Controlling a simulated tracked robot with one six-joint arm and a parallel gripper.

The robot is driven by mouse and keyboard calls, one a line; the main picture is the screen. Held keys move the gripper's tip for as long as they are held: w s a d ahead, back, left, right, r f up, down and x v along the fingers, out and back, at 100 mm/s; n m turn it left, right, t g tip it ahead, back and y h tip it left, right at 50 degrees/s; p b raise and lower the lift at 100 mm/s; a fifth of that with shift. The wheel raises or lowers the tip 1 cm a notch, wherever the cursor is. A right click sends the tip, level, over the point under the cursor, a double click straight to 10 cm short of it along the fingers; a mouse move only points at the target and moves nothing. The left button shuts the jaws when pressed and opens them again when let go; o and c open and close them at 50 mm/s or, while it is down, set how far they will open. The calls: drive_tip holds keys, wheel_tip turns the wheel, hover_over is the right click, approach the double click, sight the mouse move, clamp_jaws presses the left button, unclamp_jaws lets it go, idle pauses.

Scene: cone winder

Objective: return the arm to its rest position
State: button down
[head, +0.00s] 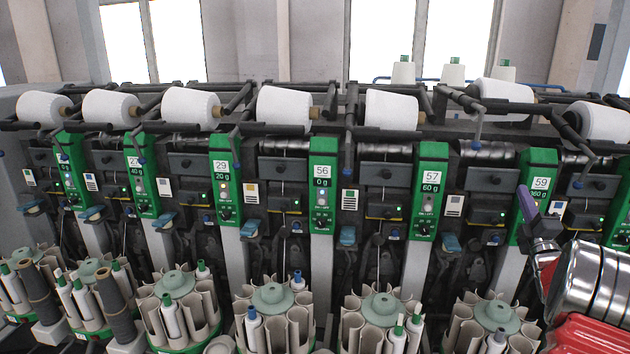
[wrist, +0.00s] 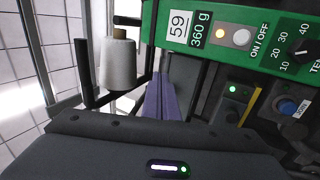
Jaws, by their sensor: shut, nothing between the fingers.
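My gripper (head: 523,192) is at the right of the head view, in front of the green unit panel marked 59 (head: 536,200). Its purple fingers point up and toward the machine. In the wrist view the purple fingers of my gripper (wrist: 158,82) lie together, shut with nothing between them. In that view the 59 panel (wrist: 225,28) is beside and beyond the fingertips at the upper right. A white yarn cone (wrist: 118,64) stands to their left. I cannot tell the exact gap between fingers and machine.
The cone winder's row of units spans the head view, with white yarn cones (head: 284,107) on dark arms above green panels (head: 322,185). Round bobbin magazines (head: 272,298) stick out low in front. White cones (head: 453,73) stand on top at the back.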

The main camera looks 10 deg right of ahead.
drive_tip(key=s+d+f+m+g+h, duration=0.1)
drive_tip(key=d+f+m+g, duration=0.1)
drive_tip(key=f+m+g, duration=0.35)
drive_tip(key=s+d+f+m+g+h, duration=0.1)
drive_tip(key=d+f+m+g+h, duration=0.15)
drive_tip(key=f, duration=0.55)
drive_tip(key=s+a+f+m+g+y, duration=0.3)
drive_tip(key=s+a+f+m+g, duration=0.2)
drive_tip(key=a+f, duration=0.1)
drive_tip(key=s+a+r+g+y, duration=0.1)
drive_tip(key=s+a+r+y, duration=0.1)
drive_tip(key=s+a, duration=0.7)
drive_tip(key=s+a+r+m+g+y, duration=0.1)
drive_tip(key=s+a+r+y, duration=0.2)
drive_tip(key=s+a, duration=0.6)
drive_tip(key=s+a+r+g+y, duration=0.1)
drive_tip(key=s+a+r, duration=0.3)
drive_tip(key=a, duration=2.9)
drive_tip(key=s+y, duration=0.1)
drive_tip(key=s, duration=0.4)
drive_tip(key=shift+a+g, duration=0.3)
